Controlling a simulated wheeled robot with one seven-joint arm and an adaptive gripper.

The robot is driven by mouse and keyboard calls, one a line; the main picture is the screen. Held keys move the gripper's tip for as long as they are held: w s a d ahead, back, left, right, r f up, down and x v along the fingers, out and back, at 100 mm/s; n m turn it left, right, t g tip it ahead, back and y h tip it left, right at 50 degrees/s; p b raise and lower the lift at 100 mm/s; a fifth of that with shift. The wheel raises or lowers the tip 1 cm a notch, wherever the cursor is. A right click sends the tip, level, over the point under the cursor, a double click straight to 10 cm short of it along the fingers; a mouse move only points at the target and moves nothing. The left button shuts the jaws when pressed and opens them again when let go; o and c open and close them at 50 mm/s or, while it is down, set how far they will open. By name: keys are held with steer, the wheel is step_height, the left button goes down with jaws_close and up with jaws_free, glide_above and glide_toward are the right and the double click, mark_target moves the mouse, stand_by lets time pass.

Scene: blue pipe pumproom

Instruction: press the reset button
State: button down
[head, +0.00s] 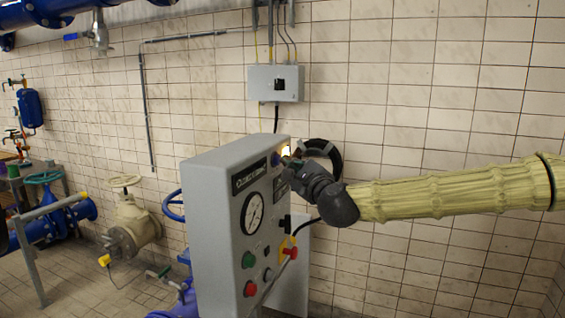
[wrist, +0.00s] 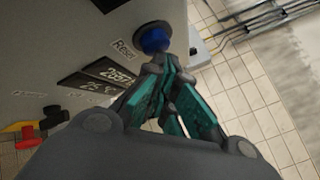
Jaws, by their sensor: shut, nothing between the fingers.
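The blue reset button (wrist: 152,37), with a "Reset" label beside it, sticks out of the grey control panel (wrist: 60,50) at the top of the wrist view. In the head view the button (head: 276,159) shows small near the panel's upper right corner, partly hidden by my gripper. My gripper (wrist: 158,66) is shut and empty. Its fingertips are right at the button's near side in the wrist view; I cannot tell whether they touch it. In the head view my gripper (head: 289,168) reaches in from the right to the panel's upper front.
The panel's face also carries a gauge (head: 252,212), a green button (head: 248,260), a red button (head: 250,288) and a red-and-yellow switch (head: 289,250). A grey wall box (head: 262,83) hangs behind. Blue pipes and valves (head: 70,215) stand to the left.

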steer(key=shift+a, duration=0.2)
steer(key=shift+w+a+b, duration=0.15)
steer(key=shift+a+b, duration=0.15)
steer(key=shift+b, duration=0.05)
steer(key=shift+d+b, duration=0.25)
steer(key=shift+b, duration=0.05)
steer(key=shift+d, duration=0.2)
stand_by(0.4)
steer(key=s+d+b, duration=0.2)
steer(key=d, duration=0.3)
steer(key=shift+d, duration=0.35)
stand_by(0.6)
